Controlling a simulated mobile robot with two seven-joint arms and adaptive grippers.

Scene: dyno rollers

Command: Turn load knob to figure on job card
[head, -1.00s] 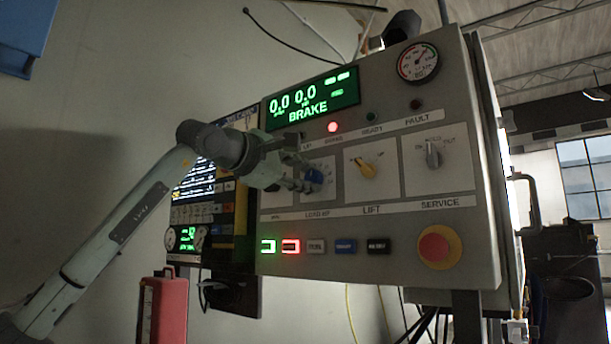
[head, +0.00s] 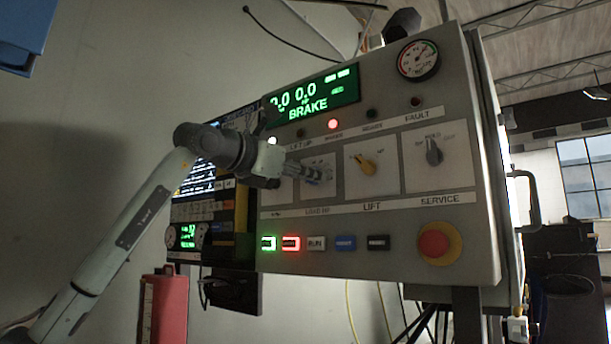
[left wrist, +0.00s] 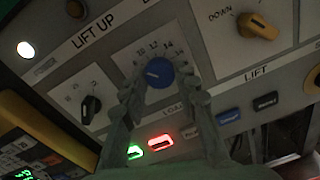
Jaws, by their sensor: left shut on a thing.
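The blue load knob (left wrist: 159,73) is on the panel in the left wrist view, with a white mark on its left side. Printed figures, 10 to 16 among them, curve around its upper side. My left gripper (head: 312,172) reaches the load section of the panel from the left. In the left wrist view its two fingers (left wrist: 160,90) lie on either side of the knob, shut on it. In the head view the fingers largely hide the knob. I cannot make out a job card for certain. My right gripper is out of view.
Below are lit buttons (head: 291,243) and a red emergency button (head: 438,243).

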